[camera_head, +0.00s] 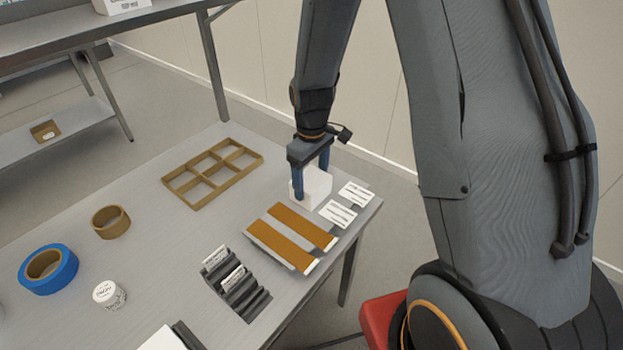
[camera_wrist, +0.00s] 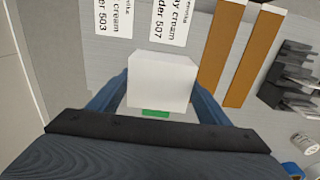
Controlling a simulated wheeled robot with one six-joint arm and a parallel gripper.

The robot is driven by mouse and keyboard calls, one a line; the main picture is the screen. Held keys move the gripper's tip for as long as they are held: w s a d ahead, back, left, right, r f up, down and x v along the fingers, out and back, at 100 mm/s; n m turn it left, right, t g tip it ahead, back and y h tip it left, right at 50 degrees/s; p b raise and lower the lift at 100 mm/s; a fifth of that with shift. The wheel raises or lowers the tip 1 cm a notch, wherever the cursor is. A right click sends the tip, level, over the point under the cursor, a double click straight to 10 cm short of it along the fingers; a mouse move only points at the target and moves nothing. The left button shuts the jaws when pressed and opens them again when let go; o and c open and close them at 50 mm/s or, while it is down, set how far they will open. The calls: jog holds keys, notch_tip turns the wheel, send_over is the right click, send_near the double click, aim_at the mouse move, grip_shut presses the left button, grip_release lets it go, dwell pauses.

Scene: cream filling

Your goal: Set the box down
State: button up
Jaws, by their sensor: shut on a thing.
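A small white box (camera_head: 316,184) is between the blue fingers of my gripper (camera_head: 311,178) in the head view, at the far right part of the grey table (camera_head: 150,182). In the wrist view the white box (camera_wrist: 160,80) sits between the two fingers (camera_wrist: 158,98), and my gripper is shut on it. A small green patch shows just below the box there. I cannot tell whether the box's underside touches the table. Two white printed labels (camera_head: 338,214) and (camera_head: 356,194) lie beside the box; in the wrist view they read 503 and 507.
A board with two brown strips (camera_head: 290,238) lies near the box. A black rack with cards (camera_head: 237,284), a brown divided tray (camera_head: 212,172), tape rolls (camera_head: 48,268) and (camera_head: 110,222), and a white jar (camera_head: 109,295) stand on the table. Its left middle is clear.

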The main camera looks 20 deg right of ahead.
jog(key=shift+f, duration=0.1)
jog(key=o, duration=1)
